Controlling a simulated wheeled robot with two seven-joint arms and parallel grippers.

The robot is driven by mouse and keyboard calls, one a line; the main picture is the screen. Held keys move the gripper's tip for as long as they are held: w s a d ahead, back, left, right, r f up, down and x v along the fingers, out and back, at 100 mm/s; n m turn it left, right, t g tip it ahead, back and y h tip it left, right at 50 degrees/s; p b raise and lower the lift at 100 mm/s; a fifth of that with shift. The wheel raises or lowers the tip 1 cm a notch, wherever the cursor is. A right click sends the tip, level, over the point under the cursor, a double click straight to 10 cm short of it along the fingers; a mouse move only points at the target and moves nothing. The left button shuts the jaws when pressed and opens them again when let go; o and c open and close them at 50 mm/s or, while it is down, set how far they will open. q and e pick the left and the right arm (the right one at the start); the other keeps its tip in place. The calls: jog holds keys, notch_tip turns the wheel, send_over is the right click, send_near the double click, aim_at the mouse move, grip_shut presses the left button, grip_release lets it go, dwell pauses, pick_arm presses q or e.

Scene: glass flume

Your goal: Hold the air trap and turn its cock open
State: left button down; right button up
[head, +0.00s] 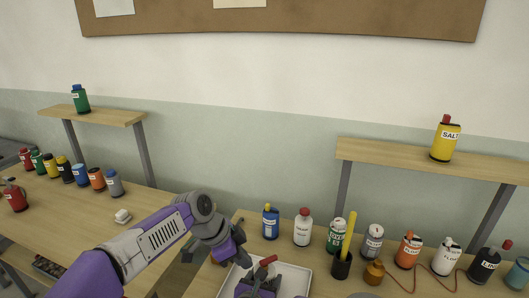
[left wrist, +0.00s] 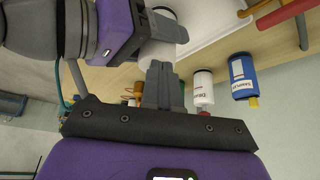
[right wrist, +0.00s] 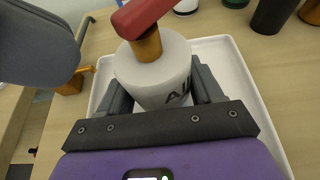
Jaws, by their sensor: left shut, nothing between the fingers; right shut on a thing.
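The air trap (right wrist: 155,75) is a white cylinder with partly hidden black lettering. It stands upright in the right wrist view, with a brass neck and a red cock handle (right wrist: 145,15) on top. In the head view the red handle (head: 267,261) shows over the tray. My right gripper (right wrist: 162,90) is shut on the air trap, one finger on each side. My left gripper (head: 240,260) is left of the cock, apart from it. In the left wrist view the left fingers (left wrist: 162,75) are shut and empty, with a white cylinder (left wrist: 165,28) beyond.
A white tray (head: 296,277) lies under the trap. Behind it stand a blue bottle (head: 270,222), a white bottle (head: 303,228), a green can (head: 334,236) and a black cup (head: 341,266) with a yellow stick. A brass fitting (right wrist: 70,85) is at the tray's left. A second bench is farther left.

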pick_arm(q)
jog(key=shift+s+d, duration=0.15)
jog(key=shift+s, duration=0.35)
jog(key=shift+s+d, duration=0.2)
jog(key=shift+s, duration=0.2)
jog(key=shift+a, duration=0.15)
notch_tip(320, 180, up, 6)
jog(key=shift+s+a, duration=0.2)
dwell(0.7)
jog(key=w+a+f, duration=0.1)
jog(key=w+f, duration=0.3)
jog(key=f, duration=0.2)
dwell(0.8)
